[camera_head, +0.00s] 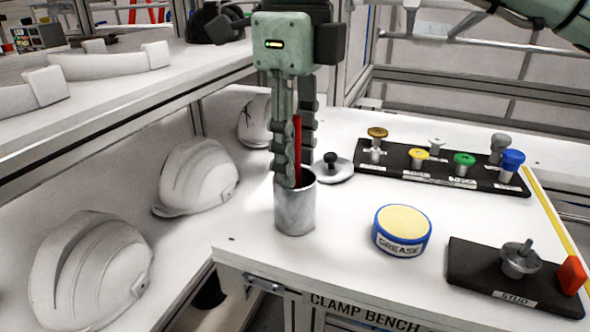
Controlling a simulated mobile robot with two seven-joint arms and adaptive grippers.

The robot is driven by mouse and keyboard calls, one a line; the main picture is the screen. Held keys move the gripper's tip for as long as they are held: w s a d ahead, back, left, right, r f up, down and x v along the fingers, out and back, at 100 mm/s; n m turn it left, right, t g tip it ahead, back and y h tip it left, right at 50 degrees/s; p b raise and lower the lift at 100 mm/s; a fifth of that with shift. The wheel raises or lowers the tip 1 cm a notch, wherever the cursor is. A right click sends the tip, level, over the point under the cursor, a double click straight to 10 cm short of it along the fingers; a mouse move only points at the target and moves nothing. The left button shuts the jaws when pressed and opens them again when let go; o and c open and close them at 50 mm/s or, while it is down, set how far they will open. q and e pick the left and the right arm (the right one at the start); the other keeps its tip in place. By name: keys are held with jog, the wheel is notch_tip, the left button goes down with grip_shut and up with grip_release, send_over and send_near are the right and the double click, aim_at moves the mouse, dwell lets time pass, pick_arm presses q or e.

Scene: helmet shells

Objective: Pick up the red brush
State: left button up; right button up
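The red brush (298,150) stands upright in a grey metal can (295,212) near the left end of the bench. Its red handle shows as a narrow strip; its lower end is hidden in the can. My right gripper (298,165) points straight down from above, its fingers on either side of the handle. The fingers look apart, one nearer and one farther, and the near fingertip reaches the can's rim in the picture. The near finger hides part of the handle, so contact cannot be seen clearly. My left gripper is not in view.
A grease tin (402,231) sits right of the can, with a grey disc with a black knob (333,168) behind. A black rack of coloured knobs (400,160) and a stud plate (470,262) lie farther right. White helmet shells (88,270) line the left shelf.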

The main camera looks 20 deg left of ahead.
jog(key=shift+c, duration=0.4)
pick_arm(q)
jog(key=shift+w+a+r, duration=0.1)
pick_arm(e)
grip_shut()
jog(key=shift+r, duration=0.15)
jog(key=shift+r, duration=0.35)
notch_tip(320, 180, up, 8)
jog(key=shift+f+p, duration=0.15)
jog(key=shift+p, duration=0.2)
jog(key=shift+r, duration=0.65)
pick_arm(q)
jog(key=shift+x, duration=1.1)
